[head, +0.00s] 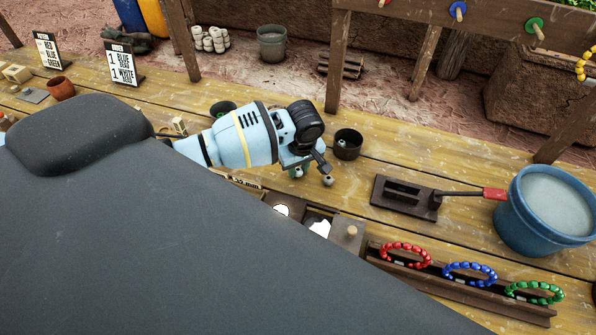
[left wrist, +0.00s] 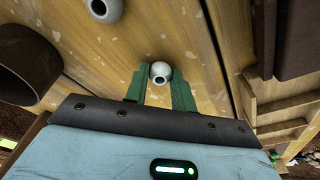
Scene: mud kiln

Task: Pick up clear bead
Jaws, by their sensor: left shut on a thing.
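My left gripper (head: 297,174) is low over the wooden table, its blue arm coming in from the left. In the left wrist view its green fingers (left wrist: 160,92) are shut on a pale, round bead (left wrist: 160,72) with a dark hole, held at the fingertips. I cannot tell from its colour whether it is clear. In the head view the fingers mostly hide this bead. A second pale grey bead (head: 327,180) lies on the table just right of the gripper; it also shows at the top of the left wrist view (left wrist: 104,10). My right gripper is out of view.
A dark bowl (head: 348,152) stands close behind the gripper. A brown slotted block (head: 405,197), a blue bucket (head: 545,212) and a rack with red, blue and green bracelets (head: 470,288) are to the right. Box compartments (head: 348,232) lie in front.

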